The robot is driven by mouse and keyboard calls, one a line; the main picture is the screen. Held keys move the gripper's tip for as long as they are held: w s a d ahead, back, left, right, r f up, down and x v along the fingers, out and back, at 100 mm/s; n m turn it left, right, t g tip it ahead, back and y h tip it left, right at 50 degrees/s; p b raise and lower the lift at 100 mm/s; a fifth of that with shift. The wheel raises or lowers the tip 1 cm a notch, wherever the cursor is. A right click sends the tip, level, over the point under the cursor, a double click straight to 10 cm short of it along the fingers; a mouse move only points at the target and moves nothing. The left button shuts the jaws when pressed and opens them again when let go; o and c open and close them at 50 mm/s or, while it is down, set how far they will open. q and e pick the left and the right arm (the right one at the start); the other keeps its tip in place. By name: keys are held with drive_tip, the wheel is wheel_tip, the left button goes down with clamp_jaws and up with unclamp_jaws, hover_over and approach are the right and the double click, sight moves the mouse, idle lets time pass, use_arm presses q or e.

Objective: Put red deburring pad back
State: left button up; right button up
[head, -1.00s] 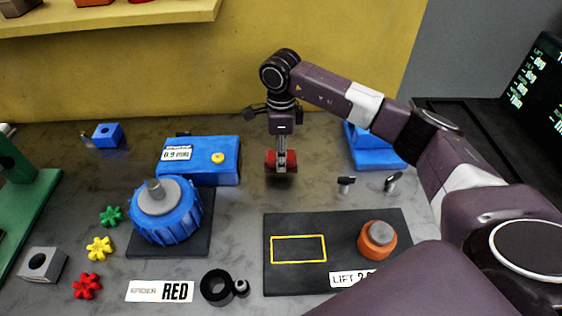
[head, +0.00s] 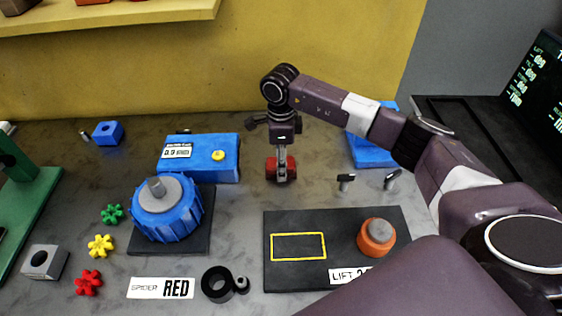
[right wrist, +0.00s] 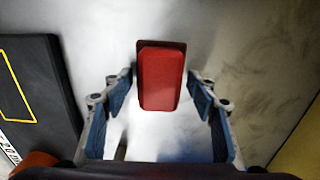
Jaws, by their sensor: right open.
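The red deburring pad (head: 272,174) is over the grey bench behind the black mat, under my right gripper (head: 281,166). In the right wrist view the red pad (right wrist: 161,78) lies between the two fingertips of my right gripper (right wrist: 161,85). The fingers are apart, with a gap on each side of the pad. The black mat (head: 340,272) has an empty yellow outlined rectangle (head: 298,247) on its left part. My left gripper is not in view.
An orange and grey button (head: 376,238) sits on the mat's right part. A blue box (head: 203,157) and a blue round fixture (head: 167,210) stand to the left. Two small dark-topped pegs (head: 346,182) stand right of the pad. A "RED" card (head: 160,288) lies in front.

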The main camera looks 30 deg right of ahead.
drive_tip(key=shift+r, duration=0.1)
drive_tip(key=shift+r, duration=0.25)
wheel_tip(320, 180, up, 12)
drive_tip(key=b, duration=0.2)
drive_tip(key=shift+f, duration=0.15)
drive_tip(key=shift+f, duration=0.1)
